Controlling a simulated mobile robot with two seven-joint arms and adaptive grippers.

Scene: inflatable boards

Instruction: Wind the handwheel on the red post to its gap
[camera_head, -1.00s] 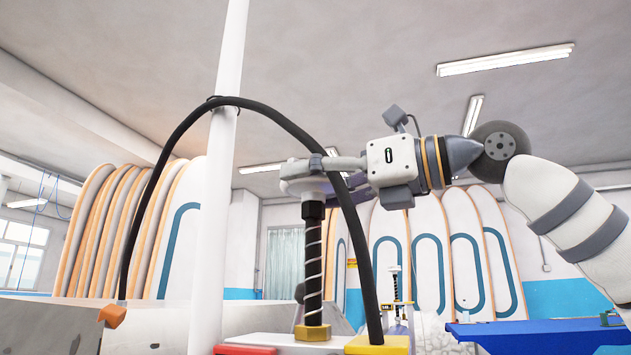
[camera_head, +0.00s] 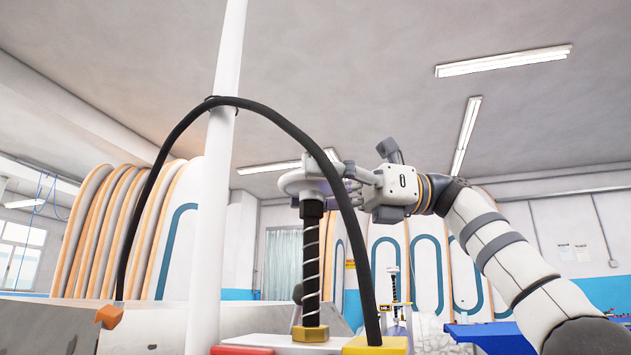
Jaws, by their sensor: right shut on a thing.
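The pale handwheel (camera_head: 298,182) sits on top of an upright black screw (camera_head: 311,262) with a white spiral. A brass-coloured hex nut (camera_head: 310,334) is at the screw's foot, between a red block (camera_head: 242,350) and a yellow block (camera_head: 374,346). No post that is red along its length shows. My right gripper (camera_head: 326,172) reaches in from the right and is shut on the handwheel's right side. The black hose partly hides its fingers. My left gripper is out of view.
A black hose (camera_head: 180,135) arches in front of the wheel, tied to a white pole (camera_head: 214,200). Boards (camera_head: 130,230) stand behind at left and centre. A smaller spiral post (camera_head: 394,285) is farther back, and a blue surface (camera_head: 480,334) lies at the right.

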